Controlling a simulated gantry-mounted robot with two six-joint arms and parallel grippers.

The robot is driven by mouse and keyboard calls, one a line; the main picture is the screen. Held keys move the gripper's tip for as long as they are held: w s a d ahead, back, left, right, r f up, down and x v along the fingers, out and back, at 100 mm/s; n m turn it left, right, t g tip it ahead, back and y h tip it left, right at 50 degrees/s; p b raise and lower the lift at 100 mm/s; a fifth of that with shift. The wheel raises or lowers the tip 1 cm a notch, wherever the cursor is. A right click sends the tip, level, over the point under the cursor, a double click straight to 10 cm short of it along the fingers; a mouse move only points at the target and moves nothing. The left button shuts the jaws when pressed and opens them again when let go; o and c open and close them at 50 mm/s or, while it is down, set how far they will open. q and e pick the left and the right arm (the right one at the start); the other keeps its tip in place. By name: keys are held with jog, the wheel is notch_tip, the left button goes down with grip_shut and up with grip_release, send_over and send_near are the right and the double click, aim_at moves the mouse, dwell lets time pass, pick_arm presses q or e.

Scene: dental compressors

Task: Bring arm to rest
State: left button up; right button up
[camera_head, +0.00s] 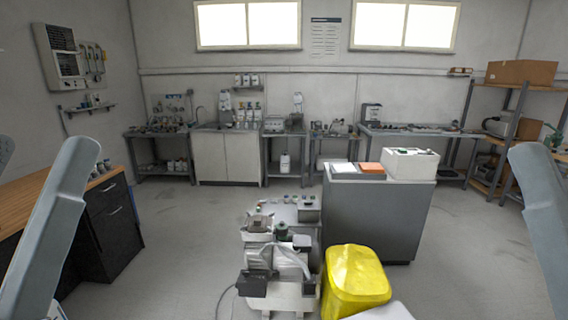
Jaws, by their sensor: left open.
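My left arm rises as a grey link along the left edge. A small part of my left gripper (58,310) shows at the bottom left, beside this link, cut off by the frame edge. It is open, and I see nothing held in it. My right arm shows as a grey link along the right edge. My right gripper is out of view. Neither visible arm link is seen touching the furniture.
A compressor unit (275,262) stands on the floor at centre, beside a yellow bin (354,284). A grey cabinet (368,222) stands behind the bin. A black drawer unit with a wooden top (113,222) is at left. Open floor lies between the drawers and compressor.

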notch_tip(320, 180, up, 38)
jog(key=p, duration=3.6)
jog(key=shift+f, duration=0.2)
